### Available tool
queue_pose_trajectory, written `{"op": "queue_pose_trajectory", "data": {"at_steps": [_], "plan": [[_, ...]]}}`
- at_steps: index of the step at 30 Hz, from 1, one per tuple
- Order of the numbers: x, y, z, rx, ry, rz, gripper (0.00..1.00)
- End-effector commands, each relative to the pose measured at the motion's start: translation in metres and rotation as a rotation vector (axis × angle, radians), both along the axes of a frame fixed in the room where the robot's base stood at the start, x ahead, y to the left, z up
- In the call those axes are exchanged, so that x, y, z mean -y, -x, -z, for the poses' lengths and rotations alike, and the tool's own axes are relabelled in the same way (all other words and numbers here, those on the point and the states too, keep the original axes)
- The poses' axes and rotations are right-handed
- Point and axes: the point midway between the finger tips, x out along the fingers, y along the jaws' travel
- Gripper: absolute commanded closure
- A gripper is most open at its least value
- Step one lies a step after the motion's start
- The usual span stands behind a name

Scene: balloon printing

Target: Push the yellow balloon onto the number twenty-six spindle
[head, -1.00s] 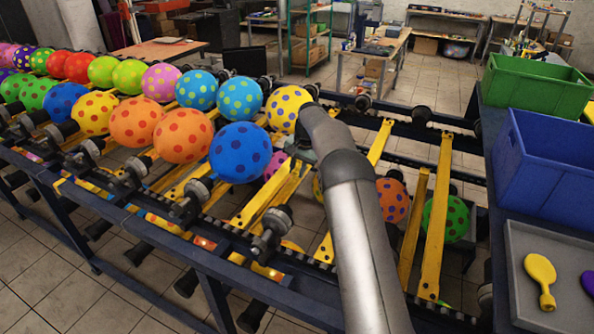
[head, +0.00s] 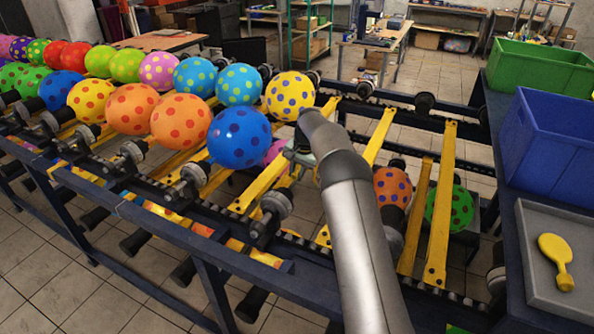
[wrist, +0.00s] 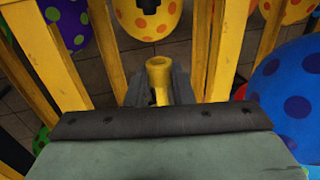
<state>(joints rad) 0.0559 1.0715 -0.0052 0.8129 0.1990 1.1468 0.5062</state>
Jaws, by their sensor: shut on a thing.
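My gripper (wrist: 159,88) is shut on a yellow balloon (wrist: 159,66), whose open tube-like neck stands up between the two grey fingers in the wrist view. Most of this balloon is hidden behind the gripper. In the head view my gripper is mostly hidden by my arm, just right of the blue dotted balloon and over the yellow bars. No spindle number can be read, so I cannot tell which spindle is twenty-six. A second, flat yellow balloon (head: 555,260) lies in the grey tray.
Inflated dotted balloons fill the rack's left side, including a blue one (head: 240,137) and a yellow one with purple dots (head: 290,95). Bare yellow bars (head: 441,205) run on the right. A blue bin (head: 545,160) and green bin (head: 540,68) stand beside the grey tray (head: 540,304).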

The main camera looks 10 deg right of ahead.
Motion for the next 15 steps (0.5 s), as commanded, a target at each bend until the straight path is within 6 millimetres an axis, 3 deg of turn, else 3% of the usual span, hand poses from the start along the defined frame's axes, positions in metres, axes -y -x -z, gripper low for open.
{"op": "queue_pose_trajectory", "data": {"at_steps": [6, 15], "plan": [[-0.001, 0.001, 0.026, 0.000, 0.000, 0.000, 0.97], [-0.016, 0.021, 0.023, 0.000, 0.000, -0.001, 0.97]]}}
